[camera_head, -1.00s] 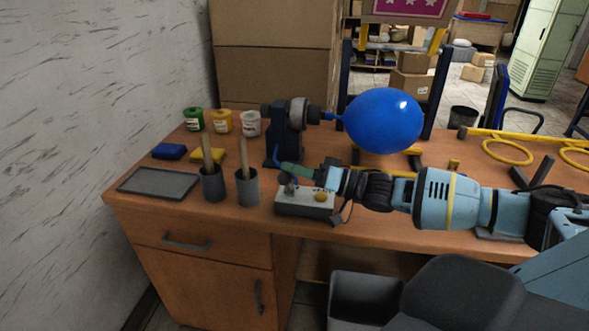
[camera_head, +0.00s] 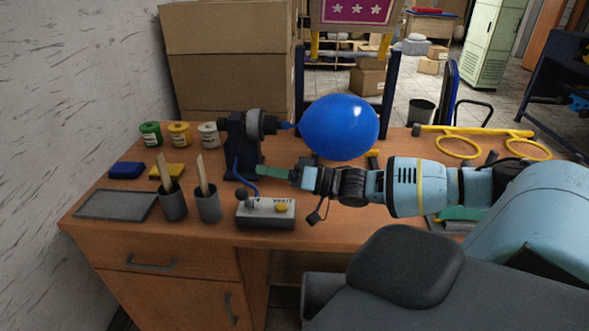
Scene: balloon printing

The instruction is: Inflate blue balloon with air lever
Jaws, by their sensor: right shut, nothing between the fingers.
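The blue balloon (camera_head: 340,128) is round and full, with its neck on the nozzle of the dark inflating machine (camera_head: 243,140) on the desk. A grey-white control box (camera_head: 265,214) stands in front of the machine. It has a dark-knobbed lever (camera_head: 241,194) at its left, a yellow button (camera_head: 281,208), and a blue hose (camera_head: 244,180) behind it. My right gripper (camera_head: 262,172), with green fingers, is shut and empty. It points left above and behind the box, apart from the lever and below the balloon. My left gripper is out of view.
Two dark cups (camera_head: 208,207) with wooden-handled tools, a grey tray (camera_head: 116,204), blue (camera_head: 127,170) and yellow (camera_head: 166,171) pads, and several paint jars (camera_head: 180,134) fill the left side. Yellow rings (camera_head: 457,147) lie at the right. A dark chair (camera_head: 390,266) stands in front.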

